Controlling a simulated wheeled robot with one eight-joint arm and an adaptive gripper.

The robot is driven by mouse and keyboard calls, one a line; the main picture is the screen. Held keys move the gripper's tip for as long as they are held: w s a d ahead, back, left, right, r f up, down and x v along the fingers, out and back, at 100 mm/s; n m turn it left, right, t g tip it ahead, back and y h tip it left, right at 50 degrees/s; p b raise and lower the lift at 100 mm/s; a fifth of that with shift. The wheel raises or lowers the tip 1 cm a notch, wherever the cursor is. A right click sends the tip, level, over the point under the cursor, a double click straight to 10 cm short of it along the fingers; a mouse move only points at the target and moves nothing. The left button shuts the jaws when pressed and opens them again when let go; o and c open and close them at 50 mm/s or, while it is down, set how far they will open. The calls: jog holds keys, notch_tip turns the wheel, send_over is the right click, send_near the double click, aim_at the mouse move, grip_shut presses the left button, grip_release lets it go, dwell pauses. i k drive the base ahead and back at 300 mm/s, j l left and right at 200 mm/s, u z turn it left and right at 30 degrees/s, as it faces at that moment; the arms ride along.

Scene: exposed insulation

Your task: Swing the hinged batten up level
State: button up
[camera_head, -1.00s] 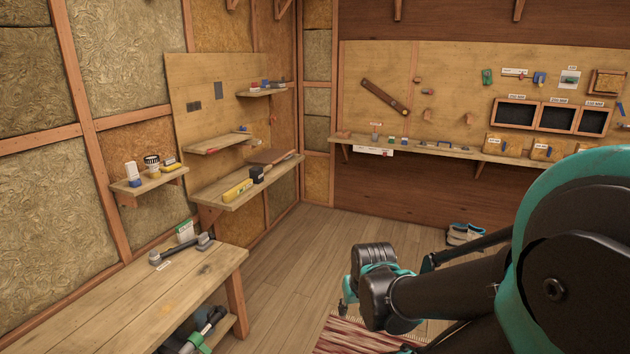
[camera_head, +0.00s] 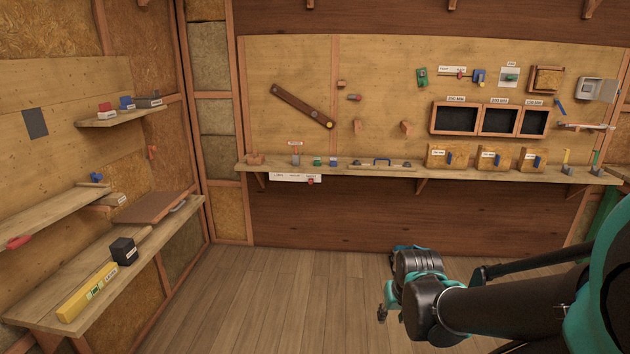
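The batten (camera_head: 300,106) is a dark brown bar on the plywood board of the back wall. It slopes down from upper left to lower right, with a yellow round piece at its lower right end. Which end is the hinge I cannot tell for sure. My gripper (camera_head: 384,312) hangs low over the floor at the lower middle, well in front of and below the batten, touching nothing that I can see. Its fingers are small and partly hidden by my wrist, so whether they are open does not show.
A long shelf (camera_head: 350,168) runs below the batten, carrying small items and several labelled blocks. Small wooden blocks (camera_head: 358,127) are fixed right of the batten. Shelves with a yellow level (camera_head: 88,293) line the left wall. The wooden floor (camera_head: 275,290) ahead is clear.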

aim_at(280, 92)
jog(key=i+l+u, duration=0.4)
jog(key=i+l, duration=0.2)
jog(key=i, duration=0.2)
jog(key=i+l+u, duration=0.4)
jog(key=i+l, duration=0.45)
jog(key=l, duration=0.35)
jog(key=i+l, duration=0.1)
jog(key=l, duration=0.4)
